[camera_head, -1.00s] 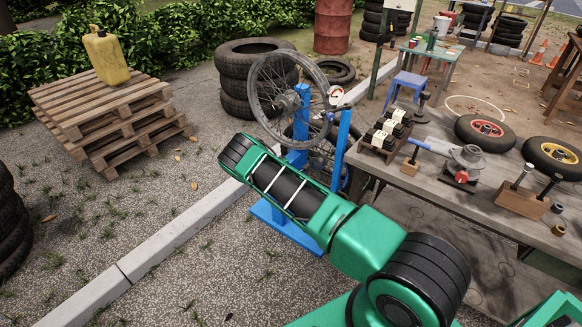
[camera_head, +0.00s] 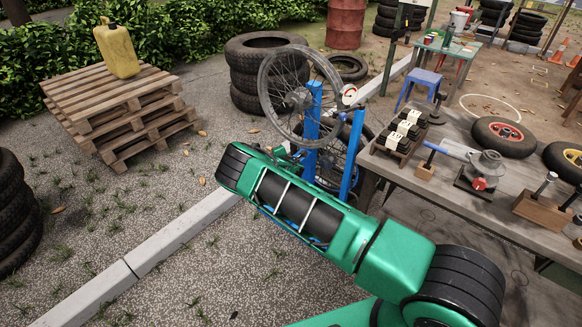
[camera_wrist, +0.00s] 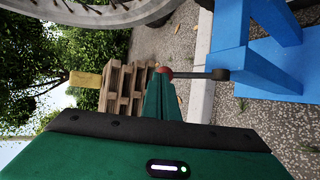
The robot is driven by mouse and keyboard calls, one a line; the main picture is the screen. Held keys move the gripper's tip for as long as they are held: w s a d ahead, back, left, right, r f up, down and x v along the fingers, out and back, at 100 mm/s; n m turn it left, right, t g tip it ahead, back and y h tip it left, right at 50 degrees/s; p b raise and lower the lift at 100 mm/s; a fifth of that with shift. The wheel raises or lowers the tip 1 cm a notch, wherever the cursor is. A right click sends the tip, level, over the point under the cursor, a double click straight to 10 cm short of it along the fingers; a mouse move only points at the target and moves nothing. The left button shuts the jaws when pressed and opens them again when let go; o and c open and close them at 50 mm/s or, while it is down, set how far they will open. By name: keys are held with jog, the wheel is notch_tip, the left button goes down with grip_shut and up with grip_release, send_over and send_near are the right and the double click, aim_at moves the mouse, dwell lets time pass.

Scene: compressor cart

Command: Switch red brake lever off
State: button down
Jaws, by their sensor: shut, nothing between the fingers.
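The brake lever shows in the wrist view as a dark rod (camera_wrist: 195,75) with a red ball knob (camera_wrist: 165,72) at its left end. Its right end meets a dark round pivot at the blue stand (camera_wrist: 262,55). My gripper (camera_wrist: 162,76) is shut, its green fingers closed together with the tips right at the red knob; whether they touch it I cannot tell. In the head view the blue stand (camera_head: 352,155) holds a spoked wheel (camera_head: 300,92) behind my green arm. There my fingers are hidden, and I cannot make out the lever.
A workbench (camera_head: 470,205) with tools and small wheels stands right of the stand. A tyre stack (camera_head: 255,75) is behind it. Wooden pallets (camera_head: 120,105) with a yellow can (camera_head: 118,50) stand at left.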

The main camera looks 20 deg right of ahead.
jog(key=shift+w+a+r, duration=0.3)
jog(key=shift+w, duration=0.05)
dwell(0.4)
jog(key=r+v, duration=0.2)
jog(key=v, duration=1.1)
jog(key=shift+a+r, duration=0.2)
jog(key=shift+r, duration=0.05)
jog(key=shift+w, duration=0.1)
